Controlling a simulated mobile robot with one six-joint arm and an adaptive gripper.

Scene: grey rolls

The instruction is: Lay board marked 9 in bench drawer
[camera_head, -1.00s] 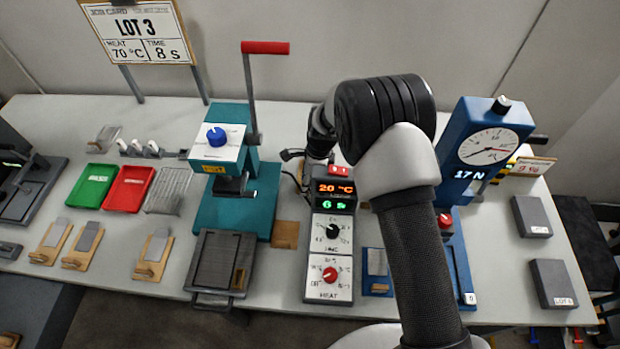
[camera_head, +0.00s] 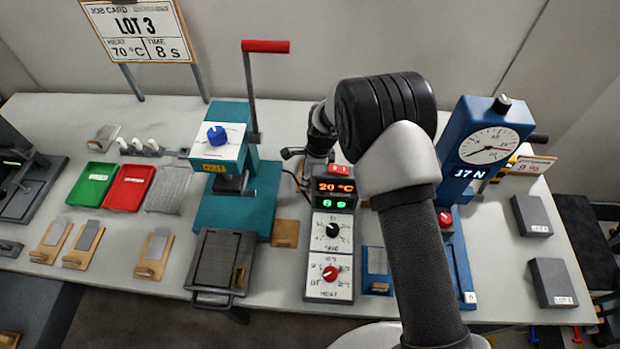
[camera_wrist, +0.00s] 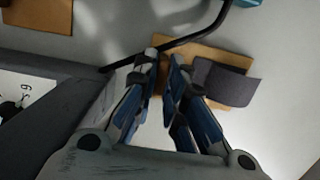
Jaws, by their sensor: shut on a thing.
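A wooden board (camera_wrist: 186,54) with a grey strip (camera_wrist: 225,82) on it shows in the wrist view. My gripper (camera_wrist: 160,68) is shut on its near-left end. No number can be read on it. Three similar boards lie at the front left: a left one (camera_head: 48,252), a middle one (camera_head: 76,259) and a right one (camera_head: 149,270). A dark tray-like part (camera_head: 201,268) with a handle is at the bench's front edge; I cannot tell whether it is the drawer.
The control box (camera_head: 318,290) stands close to my gripper and also fills the left of the wrist view (camera_wrist: 82,118). A black cable (camera_wrist: 195,35) passes by the board. A teal press (camera_head: 262,195) and a blue force tester (camera_head: 452,140) stand either side.

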